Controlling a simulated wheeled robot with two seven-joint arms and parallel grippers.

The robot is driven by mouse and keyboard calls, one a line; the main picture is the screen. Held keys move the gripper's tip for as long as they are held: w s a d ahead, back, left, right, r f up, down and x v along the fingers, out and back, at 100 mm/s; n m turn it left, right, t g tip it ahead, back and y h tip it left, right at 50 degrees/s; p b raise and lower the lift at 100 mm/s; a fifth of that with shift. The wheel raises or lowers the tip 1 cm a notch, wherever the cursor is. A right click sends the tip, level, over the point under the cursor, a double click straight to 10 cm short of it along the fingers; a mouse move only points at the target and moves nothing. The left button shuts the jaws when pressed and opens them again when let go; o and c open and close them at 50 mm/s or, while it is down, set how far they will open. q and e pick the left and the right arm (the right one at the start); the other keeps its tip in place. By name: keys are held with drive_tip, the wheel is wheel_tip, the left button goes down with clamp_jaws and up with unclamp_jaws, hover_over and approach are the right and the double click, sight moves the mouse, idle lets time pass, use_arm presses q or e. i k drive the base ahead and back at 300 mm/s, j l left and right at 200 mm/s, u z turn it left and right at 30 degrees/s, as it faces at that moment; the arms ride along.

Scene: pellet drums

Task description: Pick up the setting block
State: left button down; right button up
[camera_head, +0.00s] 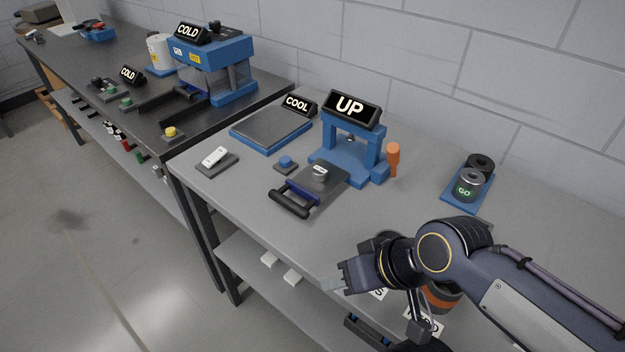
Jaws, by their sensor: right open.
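A small whitish block (215,156) lies on a dark pad (217,164) at the left front of the near grey bench. It looks most like the setting block, but its marking is too small to read. My right gripper (338,284) is at the bench's front edge, well to the right of the block and nearer to me. It is open and holds nothing that I can see. My left gripper is not in view.
A blue press (350,155) marked UP stands mid-bench, with a handled tray (312,190) holding a small metal cylinder. A blue-edged plate (271,131) lies behind the block, a blue button (286,163) to its right. A GO cylinder (470,184) stands at right.

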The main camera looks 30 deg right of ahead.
sight(319, 172)
drive_tip(key=z, duration=0.45)
drive_tip(key=i+j+z, duration=0.25)
drive_tip(key=z, duration=0.25)
drive_tip(key=i+j+z, duration=0.2)
drive_tip(key=j+z, duration=0.3)
drive_tip(key=i+j, duration=0.1)
drive_tip(key=j, duration=0.3)
drive_tip(key=i+j+z, duration=0.1)
drive_tip(key=j, duration=0.25)
drive_tip(key=i+j, duration=0.15)
drive_tip(key=j, duration=0.25)
drive_tip(key=i+j+z, duration=0.1)
drive_tip(key=j, duration=0.3)
